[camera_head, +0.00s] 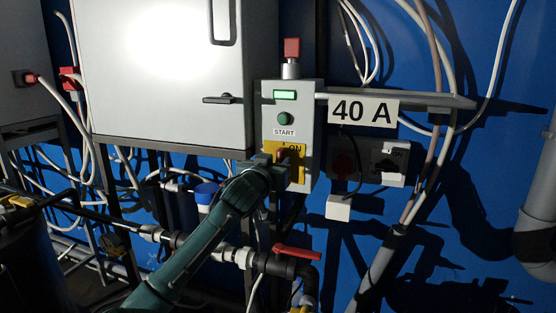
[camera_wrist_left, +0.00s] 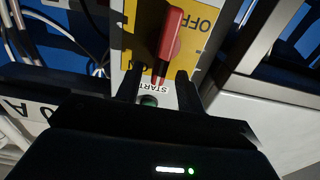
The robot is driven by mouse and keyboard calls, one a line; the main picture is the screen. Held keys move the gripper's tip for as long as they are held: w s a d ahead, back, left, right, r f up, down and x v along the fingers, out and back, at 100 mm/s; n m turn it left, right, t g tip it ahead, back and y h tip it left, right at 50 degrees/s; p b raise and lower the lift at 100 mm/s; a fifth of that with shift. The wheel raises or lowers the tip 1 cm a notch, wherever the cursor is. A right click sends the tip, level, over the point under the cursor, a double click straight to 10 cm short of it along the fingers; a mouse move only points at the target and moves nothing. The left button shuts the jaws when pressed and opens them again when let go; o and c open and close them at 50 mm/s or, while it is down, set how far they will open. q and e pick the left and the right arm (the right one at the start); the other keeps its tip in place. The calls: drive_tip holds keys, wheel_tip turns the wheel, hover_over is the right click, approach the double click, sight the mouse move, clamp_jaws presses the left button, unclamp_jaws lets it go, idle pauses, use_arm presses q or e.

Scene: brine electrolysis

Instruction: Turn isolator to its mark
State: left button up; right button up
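In the left wrist view the red handle (camera_wrist_left: 171,35) lies nearly along the picture's vertical on the yellow plate (camera_wrist_left: 143,50), with "OFF" at upper right and part of "ON" beside the left finger. My left gripper (camera_head: 270,161) is at the plate; in the wrist view (camera_wrist_left: 158,76) its fingers are apart, with the handle's end between them and gaps visible. Whether they touch it is unclear. My right gripper is not in view.
The green START button (camera_head: 283,118) and lit display (camera_head: 285,95) are above the isolator. A red knob (camera_head: 292,47) tops the box. A "40 A" sign (camera_head: 363,111) and a dark switch unit (camera_head: 369,163) are right. A red-levered valve (camera_head: 297,253) and pipes lie below.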

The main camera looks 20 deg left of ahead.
use_arm(q)
drive_tip(key=shift+w, duration=1)
drive_tip(key=shift+c, duration=0.2)
clamp_jaws()
